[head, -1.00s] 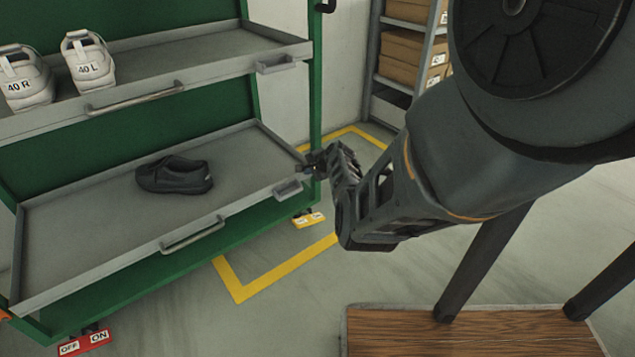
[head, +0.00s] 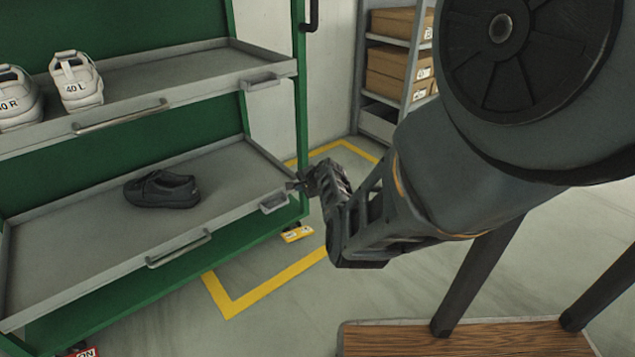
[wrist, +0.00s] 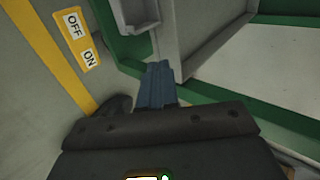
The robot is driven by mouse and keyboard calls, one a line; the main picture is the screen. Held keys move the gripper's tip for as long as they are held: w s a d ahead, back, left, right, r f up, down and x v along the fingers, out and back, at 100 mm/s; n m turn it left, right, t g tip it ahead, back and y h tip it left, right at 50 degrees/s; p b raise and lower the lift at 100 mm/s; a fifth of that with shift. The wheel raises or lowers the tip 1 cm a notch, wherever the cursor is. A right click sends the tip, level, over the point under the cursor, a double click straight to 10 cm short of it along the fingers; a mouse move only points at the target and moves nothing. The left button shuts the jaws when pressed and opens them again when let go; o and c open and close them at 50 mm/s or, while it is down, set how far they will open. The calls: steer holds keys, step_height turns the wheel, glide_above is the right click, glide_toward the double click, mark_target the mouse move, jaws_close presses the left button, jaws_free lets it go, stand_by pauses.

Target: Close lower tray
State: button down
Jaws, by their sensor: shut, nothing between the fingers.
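The lower tray (head: 90,245) is a grey shelf tray in a green rack, with a bar handle (head: 178,248) on its front edge and a small bracket (head: 274,202) near its right front corner. It sticks out in front of the rack. A dark shoe (head: 162,189) lies on it. My gripper (head: 296,185) is at the tray's right front corner, its fingers shut and empty. In the wrist view the shut fingers (wrist: 158,80) point at the tray corner beside the bracket (wrist: 137,14). I cannot tell whether they touch the tray.
The upper tray (head: 180,95) holds two white shoes labelled 40 R (head: 14,98) and 40 L (head: 76,80). A green rack post (head: 300,100) stands right beside my gripper. Shelves with boxes (head: 400,60) stand behind. Yellow tape (head: 260,292) marks the floor, and a wooden surface (head: 465,340) is at front right.

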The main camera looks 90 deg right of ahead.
steer(key=p+v, duration=0.5)
steer(key=v, duration=0.5)
steer(key=shift+s+a, duration=0.35)
steer(key=shift+a, duration=0.1)
steer(key=shift+f, duration=0.1)
